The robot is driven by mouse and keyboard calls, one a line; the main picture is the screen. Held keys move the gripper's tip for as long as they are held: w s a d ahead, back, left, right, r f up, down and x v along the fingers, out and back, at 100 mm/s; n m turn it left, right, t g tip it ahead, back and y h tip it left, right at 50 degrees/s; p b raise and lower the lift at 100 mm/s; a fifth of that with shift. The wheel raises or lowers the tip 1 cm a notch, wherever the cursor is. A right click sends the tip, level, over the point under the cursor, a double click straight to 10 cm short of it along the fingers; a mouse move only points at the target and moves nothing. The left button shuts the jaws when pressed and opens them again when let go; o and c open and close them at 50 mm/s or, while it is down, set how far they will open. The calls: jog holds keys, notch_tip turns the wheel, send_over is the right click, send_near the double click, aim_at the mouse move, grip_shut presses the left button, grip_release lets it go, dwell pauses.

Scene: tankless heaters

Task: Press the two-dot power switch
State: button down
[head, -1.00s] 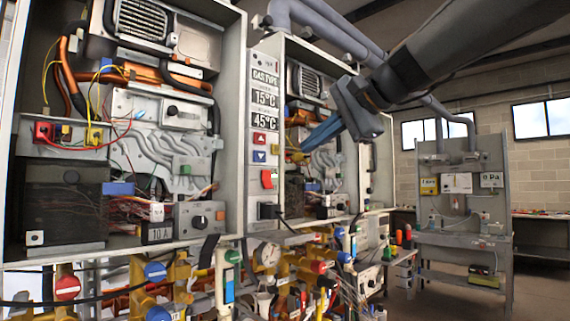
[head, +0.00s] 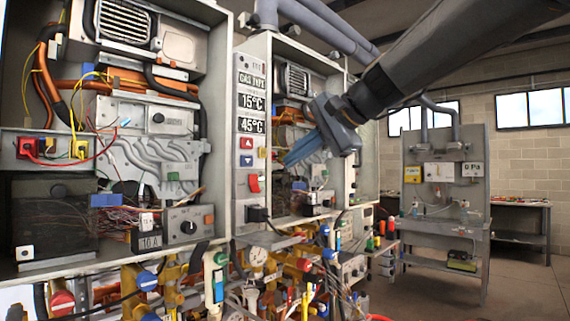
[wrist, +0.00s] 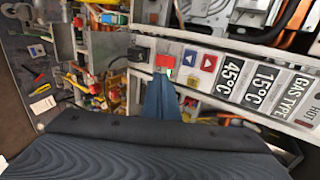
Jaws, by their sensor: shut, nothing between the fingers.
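A red rocker switch (head: 253,184) sits on the grey control panel, below the up and down arrow buttons. It also shows in the wrist view (wrist: 165,61), just beyond my fingertips. It is too small to make out any dots on it. My gripper (head: 289,162) has blue fingers that are shut and empty. In the head view its tips are right of the switch and slightly above it. In the wrist view the fingers (wrist: 161,78) point at the switch and appear just short of it; contact cannot be told.
A red up button (head: 247,143) and a blue down button (head: 246,160) sit just above the switch. A black plug (head: 257,214) with a cable is below it. Open heater cabinets flank the panel, with pipes and valves underneath. Free floor lies to the right.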

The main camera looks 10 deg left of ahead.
aim_at(255, 188)
jog(key=p+x, duration=0.3)
jog(key=x, duration=0.9)
jog(key=shift+w+a+f+p, duration=0.1)
jog(key=shift+w+a+p, duration=0.1)
jog(key=shift+p, duration=0.2)
